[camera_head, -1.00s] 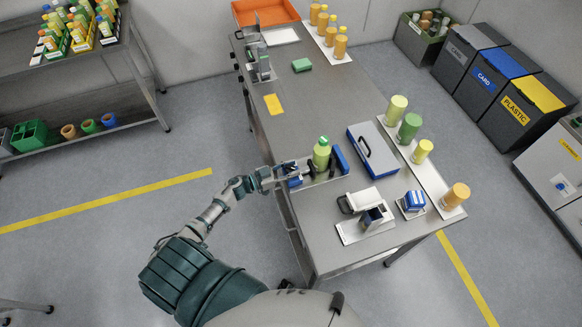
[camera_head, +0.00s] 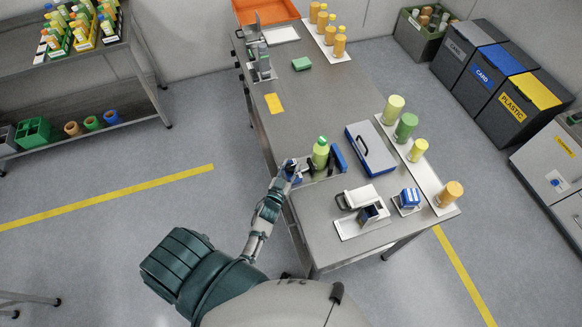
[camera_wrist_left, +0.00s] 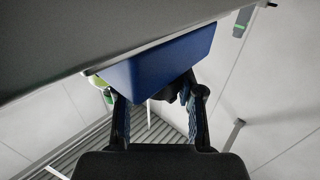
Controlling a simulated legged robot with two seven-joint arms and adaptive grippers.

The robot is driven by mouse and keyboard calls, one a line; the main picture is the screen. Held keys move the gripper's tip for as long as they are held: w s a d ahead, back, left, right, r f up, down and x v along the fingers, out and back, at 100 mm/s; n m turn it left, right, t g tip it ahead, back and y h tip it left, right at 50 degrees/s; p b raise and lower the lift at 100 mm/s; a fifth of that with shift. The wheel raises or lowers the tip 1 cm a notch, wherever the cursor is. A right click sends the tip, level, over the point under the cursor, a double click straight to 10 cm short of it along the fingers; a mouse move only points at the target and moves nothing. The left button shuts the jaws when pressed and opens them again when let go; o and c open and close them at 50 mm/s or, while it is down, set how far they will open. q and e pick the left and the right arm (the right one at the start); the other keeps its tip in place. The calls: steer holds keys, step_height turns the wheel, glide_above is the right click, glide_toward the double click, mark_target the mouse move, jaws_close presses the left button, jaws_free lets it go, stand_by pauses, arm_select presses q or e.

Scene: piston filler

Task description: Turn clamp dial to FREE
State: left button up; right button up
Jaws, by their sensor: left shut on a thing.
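A clamp on the near bench has a blue block on each side of a green bottle (camera_head: 320,153), which stands upright. The right blue block (camera_head: 339,158) shows clearly; the left one is partly covered by my left gripper (camera_head: 292,169). In the left wrist view the left blue block (camera_wrist_left: 165,62) fills the upper middle. A dark knob, the clamp dial (camera_wrist_left: 168,92), is on its near side. My left gripper's fingers (camera_wrist_left: 160,112) are either side of the dial and shut on it. The dial's markings cannot be read. My right gripper is not in view.
A blue-grey case (camera_head: 370,150) lies right of the clamp. A white and dark device (camera_head: 366,213) stands at the bench's near end. A white strip (camera_head: 424,170) carries several green, yellow and orange bottles. Free bench top (camera_head: 325,100) lies beyond the clamp.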

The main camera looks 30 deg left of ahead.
arm_select(q)
steer(key=shift+s+f+n+y, duration=0.1)
steer(key=shift+f+n+y, duration=0.05)
steer(key=shift+n+y, duration=0.45)
steer(key=o, duration=1.2)
steer(key=shift+c, duration=0.2)
steer(key=v, duration=1.2)
steer(key=shift+d+r, duration=0.1)
steer(key=shift+r, duration=0.1)
